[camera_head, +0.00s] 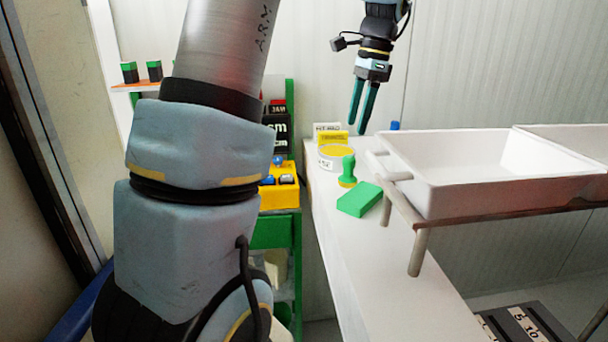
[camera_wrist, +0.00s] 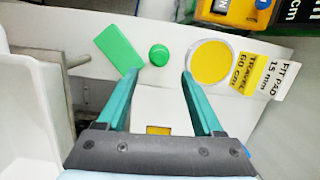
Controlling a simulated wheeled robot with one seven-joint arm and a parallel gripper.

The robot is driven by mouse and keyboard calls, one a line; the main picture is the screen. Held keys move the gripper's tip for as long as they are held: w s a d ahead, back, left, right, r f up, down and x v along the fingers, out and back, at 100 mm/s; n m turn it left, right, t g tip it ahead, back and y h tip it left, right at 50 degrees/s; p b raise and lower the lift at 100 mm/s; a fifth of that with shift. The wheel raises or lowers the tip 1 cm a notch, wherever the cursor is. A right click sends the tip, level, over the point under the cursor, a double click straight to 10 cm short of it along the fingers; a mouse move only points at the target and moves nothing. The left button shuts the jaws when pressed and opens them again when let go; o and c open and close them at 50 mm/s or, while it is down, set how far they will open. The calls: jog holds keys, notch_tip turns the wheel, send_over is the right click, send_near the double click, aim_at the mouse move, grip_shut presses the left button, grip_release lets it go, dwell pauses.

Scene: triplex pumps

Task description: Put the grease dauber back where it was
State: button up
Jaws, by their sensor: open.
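The green grease dauber (camera_head: 348,168) stands upright on the white bench, its yellow foot down. In the wrist view its round green top (camera_wrist: 159,55) shows just beyond and between my fingertips. My gripper (camera_head: 357,131) is open and empty, pointing down above the bench; its teal fingers (camera_wrist: 160,73) also show in the wrist view. A round white tin with a yellow top (camera_head: 336,156) sits right by the dauber, with lettered white and yellow cards (camera_wrist: 265,75) at its edge. The yellow top (camera_wrist: 211,62) lies right of the dauber in the wrist view.
A green block (camera_head: 360,199) lies in front of the dauber. A white trough (camera_head: 470,187) on a rail stands to the right. A yellow box with blue knobs (camera_head: 275,196) is on the green stand at left. The near bench top (camera_head: 385,270) is clear.

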jog(key=s+a+f+n+t+h, duration=0.1)
jog(key=s+a+f+n+h, duration=0.1)
jog(key=s+a+f+n, duration=1.2)
jog(key=a+f, duration=0.1)
jog(key=a, duration=0.2)
jog(key=shift+a+f+n+t, duration=0.3)
jog(key=shift+a+f+t, duration=0.05)
jog(key=shift+f+t, duration=0.05)
